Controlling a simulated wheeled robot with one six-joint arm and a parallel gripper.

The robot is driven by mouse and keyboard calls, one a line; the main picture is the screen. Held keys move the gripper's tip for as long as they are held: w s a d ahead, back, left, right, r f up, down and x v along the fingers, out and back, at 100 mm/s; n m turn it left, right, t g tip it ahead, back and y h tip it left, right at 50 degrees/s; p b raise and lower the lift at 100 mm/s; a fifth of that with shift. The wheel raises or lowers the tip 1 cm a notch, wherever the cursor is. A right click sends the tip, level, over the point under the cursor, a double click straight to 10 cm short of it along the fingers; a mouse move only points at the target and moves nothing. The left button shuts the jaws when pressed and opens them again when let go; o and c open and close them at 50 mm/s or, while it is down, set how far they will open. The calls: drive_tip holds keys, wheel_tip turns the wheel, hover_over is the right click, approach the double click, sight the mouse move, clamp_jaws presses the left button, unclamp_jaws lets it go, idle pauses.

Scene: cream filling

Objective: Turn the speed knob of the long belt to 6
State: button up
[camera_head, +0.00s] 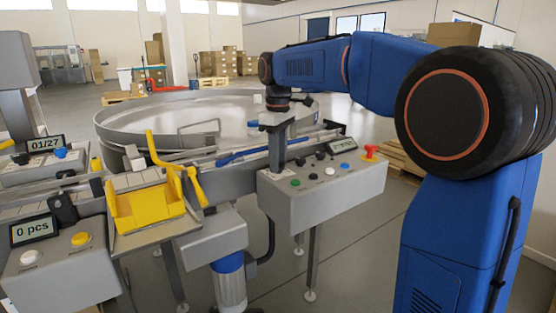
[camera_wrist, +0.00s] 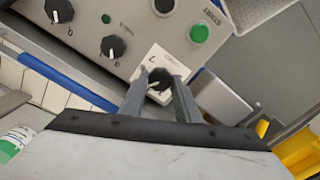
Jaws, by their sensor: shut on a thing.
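The grey control box (camera_head: 335,198) stands at the centre right, with knobs along its upper part and buttons below. My gripper (camera_head: 278,168) reaches down to the left end of its knob row. In the wrist view, my gripper (camera_wrist: 161,84) has its two fingers on either side of a black knob (camera_wrist: 160,75) and is shut on it. This knob sits on a pale square label plate whose text is too small to read. The fingers partly hide the knob and its scale, so its setting cannot be read. A second knob (camera_wrist: 113,47) and a third knob (camera_wrist: 60,10) sit to the left.
A green button (camera_wrist: 200,33) is close to the held knob. A red emergency stop (camera_head: 369,151) is at the box's right end. A yellow tray (camera_head: 146,208) and yellow handle are left of my gripper. A large round table (camera_head: 205,105) lies behind.

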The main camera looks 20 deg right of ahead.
drive_tip(key=m, duration=0.4)
drive_tip(key=shift+m, duration=0.3)
drive_tip(key=m, duration=0.4)
drive_tip(key=shift+m, duration=0.3)
drive_tip(key=o, duration=1)
drive_tip(key=shift+o, duration=0.2)
drive_tip(key=shift+r, duration=0.1)
wheel_tip(320, 180, up, 17)
drive_tip(key=shift+r, duration=0.15)
